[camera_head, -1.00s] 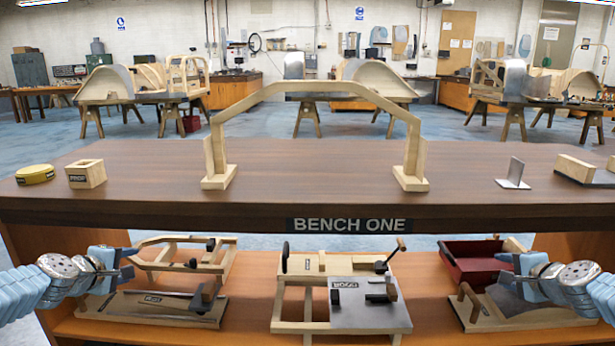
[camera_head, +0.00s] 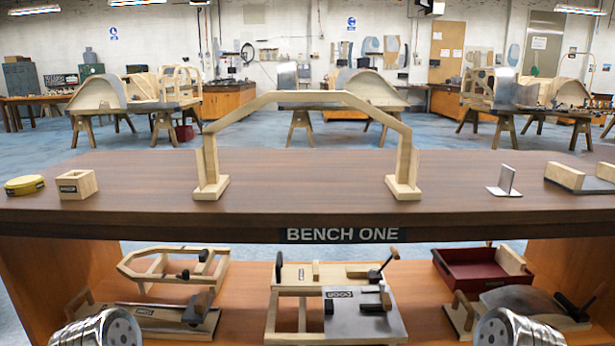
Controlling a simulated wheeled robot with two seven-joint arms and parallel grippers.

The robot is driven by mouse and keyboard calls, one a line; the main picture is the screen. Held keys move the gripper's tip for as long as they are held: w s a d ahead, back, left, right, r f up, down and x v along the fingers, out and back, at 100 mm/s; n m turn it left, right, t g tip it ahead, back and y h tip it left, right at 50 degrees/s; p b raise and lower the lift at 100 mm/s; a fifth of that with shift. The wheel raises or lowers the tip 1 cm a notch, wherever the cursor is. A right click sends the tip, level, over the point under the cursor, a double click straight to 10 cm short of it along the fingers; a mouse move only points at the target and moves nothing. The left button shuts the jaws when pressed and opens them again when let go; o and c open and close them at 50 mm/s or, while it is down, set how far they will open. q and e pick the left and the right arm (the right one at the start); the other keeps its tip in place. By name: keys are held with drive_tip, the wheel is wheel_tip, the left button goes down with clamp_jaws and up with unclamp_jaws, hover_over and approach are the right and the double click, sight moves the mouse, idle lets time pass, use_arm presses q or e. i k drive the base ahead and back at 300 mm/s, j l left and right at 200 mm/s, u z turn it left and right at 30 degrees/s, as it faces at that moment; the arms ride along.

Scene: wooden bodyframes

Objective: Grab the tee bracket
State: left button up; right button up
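The tee bracket is most likely the small grey metal piece (camera_head: 505,182) with an upright plate on a flat base. It stands on the right part of the bench top (camera_head: 300,164). Nothing touches it. Only round silver links of my arms show at the bottom edge, low and well apart from the bracket. Both grippers are out of the picture.
A wooden arch frame (camera_head: 300,97) stands mid-bench, left of the bracket. A wooden block on a dark plate (camera_head: 570,175) is to its right. A wooden box (camera_head: 77,184) and yellow tape roll (camera_head: 25,185) lie far left. The lower shelf holds several fixtures and a red tray (camera_head: 470,282).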

sight(507, 174)
drive_tip(key=l+z, duration=0.15)
drive_tip(key=z, duration=0.35)
drive_tip(key=i+l+z, duration=0.1)
drive_tip(key=z, duration=0.4)
drive_tip(key=i+l+z, duration=0.1)
drive_tip(key=z, duration=0.4)
drive_tip(key=i+j, duration=0.05)
